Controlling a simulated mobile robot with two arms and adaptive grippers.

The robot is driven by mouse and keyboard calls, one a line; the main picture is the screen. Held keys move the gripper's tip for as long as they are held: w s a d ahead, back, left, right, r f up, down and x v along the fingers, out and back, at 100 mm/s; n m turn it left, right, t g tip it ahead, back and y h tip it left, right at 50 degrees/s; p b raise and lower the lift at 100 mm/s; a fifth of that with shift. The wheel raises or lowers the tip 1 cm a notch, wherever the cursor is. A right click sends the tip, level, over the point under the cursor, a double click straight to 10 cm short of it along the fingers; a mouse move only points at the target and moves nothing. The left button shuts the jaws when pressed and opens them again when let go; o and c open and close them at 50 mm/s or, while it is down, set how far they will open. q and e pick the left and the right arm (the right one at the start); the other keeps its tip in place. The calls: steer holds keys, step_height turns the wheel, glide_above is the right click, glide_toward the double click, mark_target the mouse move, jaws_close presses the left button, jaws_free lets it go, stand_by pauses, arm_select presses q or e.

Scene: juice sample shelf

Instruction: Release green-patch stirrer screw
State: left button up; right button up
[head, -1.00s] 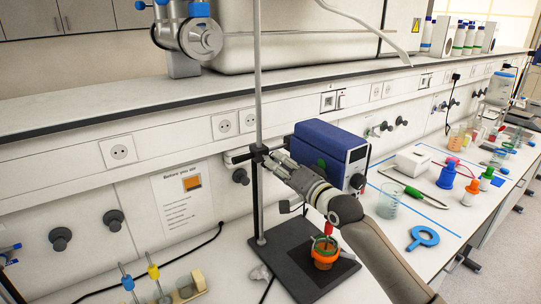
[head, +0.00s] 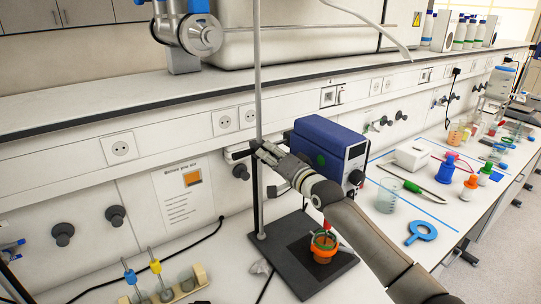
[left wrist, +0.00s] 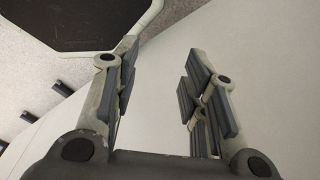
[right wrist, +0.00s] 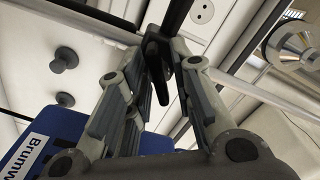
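My right gripper (head: 262,150) is at the rod, left of the stirrer. In the right wrist view, a dark screw-like part (right wrist: 158,75) lies between its fingers, which lean in close to it. Whether they press on it is unclear. The stirrer's blue case (right wrist: 45,145) shows at lower left there. My left gripper (left wrist: 162,55) is open and empty in the left wrist view, and not seen in the head view.
A glass beaker (head: 388,195), a blue ring tool (head: 422,233) and coloured items are to the right. A small rack (head: 185,290) is at front left.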

jaws_close()
steer(key=shift+f+n+b, duration=0.1)
steer(key=shift+n+b, duration=0.9)
steer(key=shift+n, duration=0.1)
steer(key=n+b, duration=0.1)
steer(key=n, duration=0.1)
steer(key=shift+n+b, duration=0.3)
steer(key=shift+b, duration=0.05)
steer(key=n+b, duration=0.1)
steer(key=n, duration=0.1)
steer(key=shift+s+n, duration=0.1)
steer(key=shift+n, duration=0.2)
steer(key=shift+a+n+b, duration=0.15)
steer(key=shift+n+b, duration=0.2)
steer(key=shift+n, duration=1.25)
steer(key=shift+r+n, duration=0.2)
steer(key=shift+n, duration=0.1)
